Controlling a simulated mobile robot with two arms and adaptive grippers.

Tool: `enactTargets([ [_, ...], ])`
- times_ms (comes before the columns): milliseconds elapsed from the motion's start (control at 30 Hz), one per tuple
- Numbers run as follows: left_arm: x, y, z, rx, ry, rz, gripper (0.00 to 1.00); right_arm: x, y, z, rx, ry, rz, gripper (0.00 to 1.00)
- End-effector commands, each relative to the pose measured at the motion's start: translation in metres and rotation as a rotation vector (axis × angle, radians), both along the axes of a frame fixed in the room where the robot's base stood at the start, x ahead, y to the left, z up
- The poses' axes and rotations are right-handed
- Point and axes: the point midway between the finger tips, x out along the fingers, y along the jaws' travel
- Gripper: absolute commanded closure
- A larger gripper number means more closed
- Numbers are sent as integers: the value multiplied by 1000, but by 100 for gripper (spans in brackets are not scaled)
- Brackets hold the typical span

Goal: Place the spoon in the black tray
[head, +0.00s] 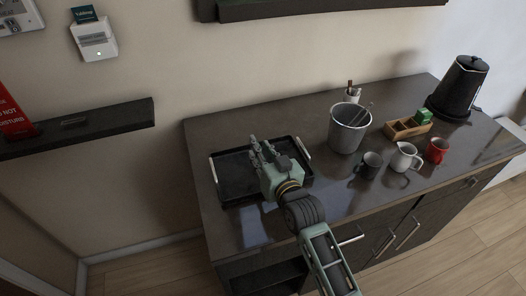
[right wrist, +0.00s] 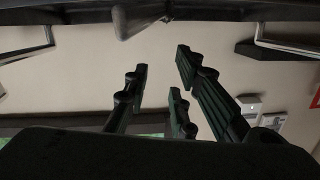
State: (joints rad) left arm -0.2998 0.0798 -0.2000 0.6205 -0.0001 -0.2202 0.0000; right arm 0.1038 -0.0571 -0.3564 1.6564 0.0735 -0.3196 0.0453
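The black tray (head: 232,178) with pale handles lies on the left part of the dark counter. My right gripper (head: 262,150) is over the tray's right half, fingers spread and pointing towards the wall. The right wrist view shows the same fingers (right wrist: 160,85) apart with nothing between them. I cannot clearly make out the spoon in the head view; the gripper hides part of the tray. A blurred grey tapered thing (right wrist: 124,22) shows at the top of the right wrist view, and I cannot tell whether it is the spoon. My left gripper is not in view.
A dark shelf (head: 105,124) is on the left wall.

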Motion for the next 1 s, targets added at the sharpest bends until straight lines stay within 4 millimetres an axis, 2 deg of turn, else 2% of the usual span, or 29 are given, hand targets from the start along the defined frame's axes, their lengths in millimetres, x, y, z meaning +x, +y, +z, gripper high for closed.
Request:
enactTargets([
  [100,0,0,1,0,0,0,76,-2,-1,3,0,0,0,77],
  [233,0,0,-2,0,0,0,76,-17,-7,4,0,0,0,77],
  [500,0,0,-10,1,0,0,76,-67,-27,9,-1,1,0,77],
  [700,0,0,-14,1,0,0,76,-97,-39,13,0,1,0,77],
  [833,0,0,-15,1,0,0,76,-107,-44,16,0,0,0,77],
  [1000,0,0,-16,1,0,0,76,-110,-45,17,0,0,0,77],
])
